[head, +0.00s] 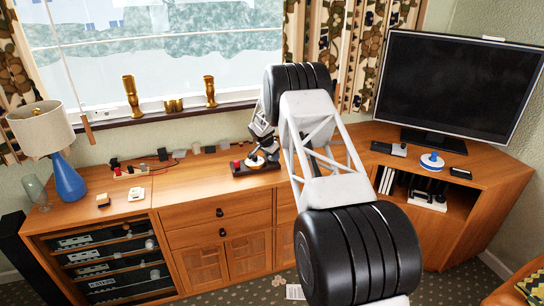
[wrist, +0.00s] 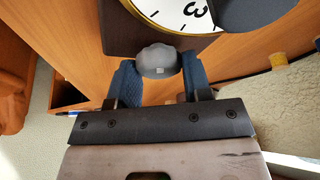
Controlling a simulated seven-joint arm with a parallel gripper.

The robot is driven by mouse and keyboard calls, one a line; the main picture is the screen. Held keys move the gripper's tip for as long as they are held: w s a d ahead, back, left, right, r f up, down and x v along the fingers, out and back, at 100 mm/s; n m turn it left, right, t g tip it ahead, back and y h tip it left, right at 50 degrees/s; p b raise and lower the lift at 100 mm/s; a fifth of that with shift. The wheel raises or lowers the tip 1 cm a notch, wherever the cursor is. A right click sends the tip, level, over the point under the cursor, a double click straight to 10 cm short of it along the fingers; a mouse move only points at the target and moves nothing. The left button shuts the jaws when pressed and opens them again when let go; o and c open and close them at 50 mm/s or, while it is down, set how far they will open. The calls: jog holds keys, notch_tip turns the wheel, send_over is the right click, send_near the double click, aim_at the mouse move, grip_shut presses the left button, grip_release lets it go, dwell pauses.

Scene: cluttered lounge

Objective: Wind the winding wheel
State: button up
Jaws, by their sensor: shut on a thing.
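A device with a dark base (head: 241,169) stands on the sideboard, with a pale round dial on it. In the wrist view its white dial (wrist: 168,12) shows the number 3 and tick marks, above a dark brown block (wrist: 122,38). A grey rounded knob (wrist: 160,58), apparently the winding wheel, sticks out from this block. My gripper (wrist: 159,76) has its two blue fingertips on either side of the knob, shut on it. In the head view my gripper (head: 262,146) is small and partly hidden by my arm, right at the device.
A wooden sideboard (head: 190,190) runs below the window, with small dark and pale items along its back. A lamp (head: 66,178) stands at the left. A television (head: 455,85) and a blue-white round object (head: 431,161) are at the right. Brass vases (head: 131,98) stand on the sill.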

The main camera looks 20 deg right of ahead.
jog(key=o, duration=0.9)
jog(key=shift+o, duration=0.2)
jog(key=v, duration=0.7)
jog(key=shift+a+r, duration=0.15)
jog(key=shift+r, duration=0.2)
